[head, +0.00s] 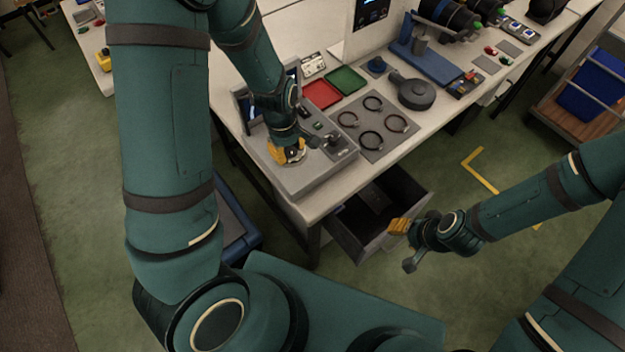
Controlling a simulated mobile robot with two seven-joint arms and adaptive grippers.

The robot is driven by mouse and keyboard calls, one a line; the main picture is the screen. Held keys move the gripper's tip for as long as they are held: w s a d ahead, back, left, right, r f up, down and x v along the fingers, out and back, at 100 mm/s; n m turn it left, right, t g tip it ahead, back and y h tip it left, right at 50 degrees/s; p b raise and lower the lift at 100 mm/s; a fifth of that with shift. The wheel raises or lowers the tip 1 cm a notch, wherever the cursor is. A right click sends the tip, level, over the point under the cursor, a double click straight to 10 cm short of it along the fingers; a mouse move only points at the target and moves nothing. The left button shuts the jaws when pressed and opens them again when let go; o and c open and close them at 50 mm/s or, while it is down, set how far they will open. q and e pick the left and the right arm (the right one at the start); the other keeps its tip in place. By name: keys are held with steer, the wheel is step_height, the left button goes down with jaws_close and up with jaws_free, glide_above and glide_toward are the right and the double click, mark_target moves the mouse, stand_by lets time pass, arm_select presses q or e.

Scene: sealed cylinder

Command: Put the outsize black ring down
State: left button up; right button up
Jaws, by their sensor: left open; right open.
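Several dark rings lie flat on a grey mat (375,153) on the workbench. They are a back ring (373,96), a left ring (348,112), a right ring (396,116) and a front ring (370,133). The front ring looks slightly larger, but I cannot tell for sure which is the outsize one. My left gripper (289,153) has yellow fingertips and is open, low over a grey bench unit (312,177), left of the mat. My wrist partly hides what is beneath it; I see no ring in it. My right gripper (399,226) is open and empty, off the bench's front edge.
A red tray (321,94) and a green tray (346,79) lie behind the mat. A dark round-headed tool (416,94) lies right of them. A small lever device (333,141) stands on the grey unit. An open grey drawer (358,246) is below the bench, close to my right gripper.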

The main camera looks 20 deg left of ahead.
arm_select(q)
steer(key=s+d+f+m, duration=0.1)
steer(key=f, duration=0.1)
steer(key=s+d+f+m+h, duration=0.1)
steer(key=d+f+m, duration=0.1)
steer(key=s+d+f+m, duration=0.1)
steer(key=d+f, duration=0.1)
steer(key=shift+m, duration=0.4)
steer(key=s+d+f+m, duration=0.1)
steer(key=d+m, duration=0.1)
steer(key=s+d+f+m+t+h, duration=0.1)
steer(key=s+d+m, duration=0.1)
steer(key=d, duration=0.1)
steer(key=s+d+f+m+h, duration=0.1)
steer(key=d+m, duration=0.1)
steer(key=shift+s+d+t, duration=0.15)
steer(key=shift+d+t, duration=0.05)
steer(key=shift+t, duration=0.1)
steer(key=shift+f, duration=0.1)
